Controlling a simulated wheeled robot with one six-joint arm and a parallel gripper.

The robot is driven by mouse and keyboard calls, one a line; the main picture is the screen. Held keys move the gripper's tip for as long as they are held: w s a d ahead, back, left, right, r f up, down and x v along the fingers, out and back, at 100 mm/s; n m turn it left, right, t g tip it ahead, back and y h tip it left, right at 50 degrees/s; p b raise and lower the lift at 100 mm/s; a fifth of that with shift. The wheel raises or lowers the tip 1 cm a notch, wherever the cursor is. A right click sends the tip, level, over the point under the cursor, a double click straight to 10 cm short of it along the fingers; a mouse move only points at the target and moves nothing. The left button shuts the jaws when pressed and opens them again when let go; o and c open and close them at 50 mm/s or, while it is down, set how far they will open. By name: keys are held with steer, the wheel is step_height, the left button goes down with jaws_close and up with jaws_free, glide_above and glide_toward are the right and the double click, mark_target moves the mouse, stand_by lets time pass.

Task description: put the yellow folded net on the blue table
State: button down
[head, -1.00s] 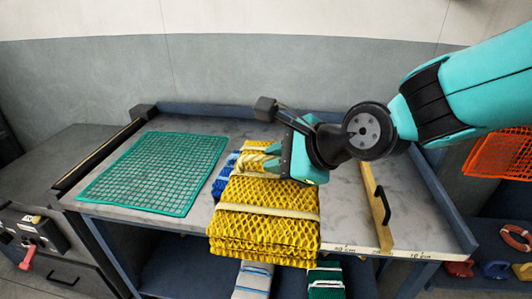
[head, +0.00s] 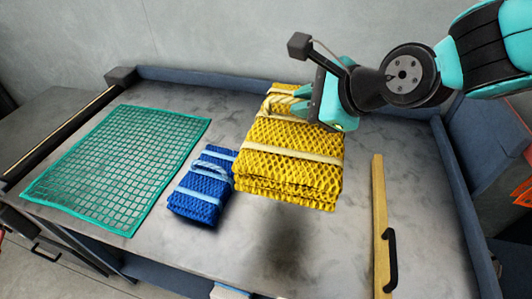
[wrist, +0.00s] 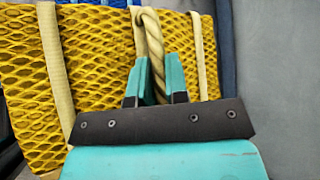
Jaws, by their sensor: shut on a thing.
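The yellow folded net (head: 292,150) is a thick bundle with pale straps and a rope handle. My gripper (head: 302,106) is shut on that handle. In the wrist view, the teal fingers (wrist: 158,82) close around the rope, and the net (wrist: 100,50) fills the left and middle. The net hangs over the middle of the blue table (head: 330,245), which has a grey top and blue raised edges. A dark shadow lies on the top below the net, so it looks held above the surface. Its underside is hidden.
A blue folded net (head: 202,187) lies just left of the yellow one. A green mesh sheet (head: 118,168) lies flat at the left. A wooden strip (head: 379,225) with a black handle lies at the right. The front middle top is bare.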

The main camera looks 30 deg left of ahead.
step_height(320, 180, down, 19)
steer(key=p, duration=0.1)
stand_by(0.4)
steer(key=shift+f, duration=0.15)
steer(key=c, duration=1.1)
jaws_free()
steer(key=shift+s+f, duration=0.1)
steer(key=shift+f, duration=0.05)
steer(key=s+d+r+n+g+h+b, duration=0.1)
steer(key=s+d+r+n, duration=0.3)
steer(key=d+r, duration=0.45)
steer(key=s+d+r+n+g+h, duration=0.1)
steer(key=s+d+r+n, duration=0.1)
steer(key=d+r+n, duration=0.55)
steer(key=s+d+r+n+h, duration=0.1)
steer(key=s+d+r+n, duration=0.1)
steer(key=s+d, duration=0.1)
steer(key=s+d+r+n+h, duration=0.1)
steer(key=s+d+n, duration=0.2)
steer(key=d, duration=0.3)
steer(key=s+d+r+n+g+h, duration=0.1)
steer(key=s+d+r+n+h, duration=0.1)
steer(key=s+d+n, duration=0.1)
steer(key=shift+s+d+r, duration=0.1)
steer(key=shift+d+r, duration=0.25)
steer(key=shift+d, duration=0.35)
